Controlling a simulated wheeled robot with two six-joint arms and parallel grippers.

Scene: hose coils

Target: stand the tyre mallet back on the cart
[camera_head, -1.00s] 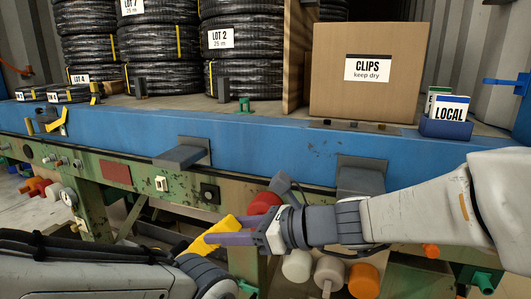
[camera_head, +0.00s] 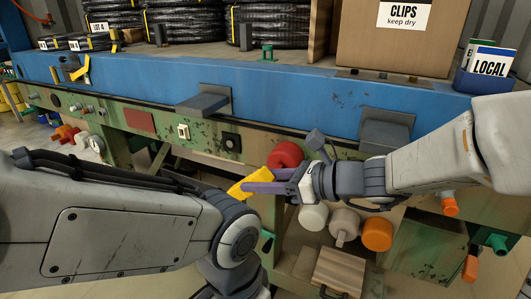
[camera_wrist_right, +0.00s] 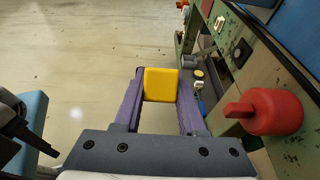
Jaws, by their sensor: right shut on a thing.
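My right gripper (camera_head: 268,188) has purple fingers shut on a yellow block-like thing (camera_head: 240,188), held in front of the green bench. The right wrist view shows the yellow thing (camera_wrist_right: 161,84) square-ended between the fingertips (camera_wrist_right: 160,95). Whether it is part of the tyre mallet I cannot tell; no mallet shape is clear. My left arm comes in from the left and bends down near the yellow thing; its gripper does not show. I cannot pick out the cart for certain.
The blue beam (camera_head: 290,97) and green bench front carry grey brackets (camera_head: 204,103) and a red knob (camera_head: 287,155). White (camera_head: 313,217) and orange (camera_head: 377,234) cylinders sit low. Hose coils and a CLIPS carton (camera_head: 405,45) stand on top.

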